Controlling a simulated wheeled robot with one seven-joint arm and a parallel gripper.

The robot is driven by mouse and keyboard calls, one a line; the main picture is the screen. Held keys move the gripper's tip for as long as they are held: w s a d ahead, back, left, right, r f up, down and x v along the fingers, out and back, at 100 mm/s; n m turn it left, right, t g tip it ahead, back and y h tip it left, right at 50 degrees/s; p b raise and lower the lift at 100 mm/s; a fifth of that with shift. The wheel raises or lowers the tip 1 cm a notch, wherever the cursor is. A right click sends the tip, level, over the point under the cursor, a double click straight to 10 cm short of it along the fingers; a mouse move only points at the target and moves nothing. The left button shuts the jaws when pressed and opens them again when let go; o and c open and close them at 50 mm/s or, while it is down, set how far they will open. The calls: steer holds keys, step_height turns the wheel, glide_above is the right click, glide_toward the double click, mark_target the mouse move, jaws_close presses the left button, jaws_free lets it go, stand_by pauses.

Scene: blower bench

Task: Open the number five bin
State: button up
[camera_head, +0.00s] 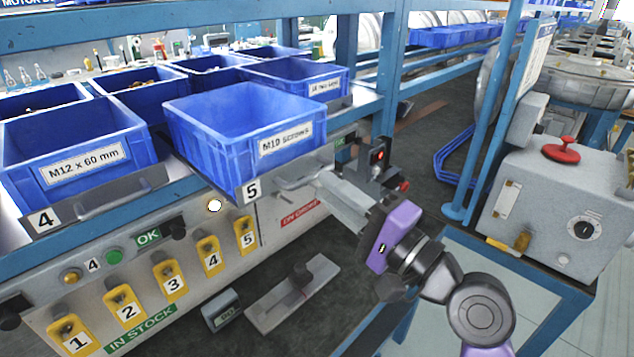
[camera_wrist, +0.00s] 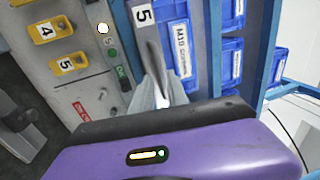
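The number five bin (camera_head: 212,140) is a blue open bin labelled M10 screws, on a grey sliding tray with a "5" plate (camera_head: 252,190). It stands forward of the shelf's front rail. The plate (camera_wrist: 144,14) and the bin's label side (camera_wrist: 181,45) also show in the wrist view. The tray's metal handle (camera_head: 292,184) sticks out in front. My gripper (camera_head: 322,178) reaches it from the lower right, and its pale fingers (camera_wrist: 156,88) appear closed around the handle. The fingertip contact is partly hidden.
Bin four (camera_head: 110,160), M12 x 60 mm, stands to the left. A grey control box (camera_head: 545,200) with a red button is at right. Blue posts (camera_head: 388,75) rise behind the bin.

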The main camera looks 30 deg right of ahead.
steer(key=v, duration=0.3)
steer(key=shift+s, duration=0.2)
steer(key=shift+d, duration=0.1)
stand_by(0.3)
steer(key=s+d+f+n+t+h, duration=0.1)
steer(key=s+d+f+n+h, duration=0.45)
steer(key=s+f+h, duration=0.2)
steer(key=s+a+f+n+g, duration=0.1)
steer(key=s+a+f+n, duration=0.2)
steer(key=s+f, duration=0.2)
steer(key=s+a+f+n+g+y, duration=0.1)
steer(key=s+a+f+n+g, duration=0.1)
steer(key=s, duration=0.8)
steer(key=s+a+f+n+g, duration=0.2)
steer(key=s+a+f+n, duration=0.2)
steer(key=s+f, duration=0.3)
steer(key=shift+s+a+f, duration=0.15)
steer(key=shift+s+f, duration=0.15)
steer(key=shift+s, duration=0.5)
